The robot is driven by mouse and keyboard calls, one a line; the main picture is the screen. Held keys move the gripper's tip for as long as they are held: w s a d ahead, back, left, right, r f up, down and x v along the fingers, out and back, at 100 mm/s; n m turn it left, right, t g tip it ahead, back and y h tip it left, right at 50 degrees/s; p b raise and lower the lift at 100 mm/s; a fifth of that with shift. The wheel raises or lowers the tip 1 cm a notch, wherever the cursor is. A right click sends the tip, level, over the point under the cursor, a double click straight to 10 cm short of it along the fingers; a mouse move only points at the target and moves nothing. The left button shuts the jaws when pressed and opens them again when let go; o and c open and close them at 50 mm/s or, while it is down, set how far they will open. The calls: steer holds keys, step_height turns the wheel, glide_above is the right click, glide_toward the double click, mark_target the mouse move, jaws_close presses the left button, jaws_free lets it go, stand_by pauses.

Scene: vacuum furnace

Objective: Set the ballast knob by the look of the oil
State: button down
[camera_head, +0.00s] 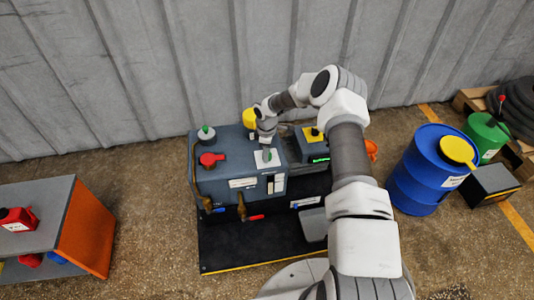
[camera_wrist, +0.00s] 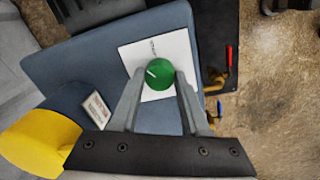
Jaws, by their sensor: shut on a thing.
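A green knob (camera_wrist: 159,75) with a white pointer line sits on a white plate (camera_wrist: 131,53) with small dark marks, on top of the blue-grey pump body (camera_wrist: 70,70). In the wrist view the pointer line lies toward the left side of the knob. My gripper (camera_wrist: 160,82) has its two fingers on either side of the knob, shut on it. In the head view my gripper (camera_head: 266,143) is above the white plate (camera_head: 258,161) on the pump (camera_head: 212,182). Brownish upright parts (camera_head: 241,206) show on the pump's front; I cannot tell the oil's look.
A blue drum (camera_head: 418,172) stands right, an orange-sided cabinet (camera_head: 84,230) left. The wall (camera_head: 180,60) is close behind.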

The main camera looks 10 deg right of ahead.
steer(key=m+b, duration=0.1)
steer(key=m, duration=0.2)
steer(key=shift+w+m+b, duration=0.1)
steer(key=shift+m+b, duration=0.5)
steer(key=shift+m, duration=1.4)
steer(key=shift+c, duration=1.9)
jaws_free()
step_height(320, 180, up, 18)
steer(key=p, duration=0.5)
steer(key=shift+s+a+f, duration=0.25)
steer(key=shift+s+a, duration=0.05)
steer(key=shift+a, duration=0.15)
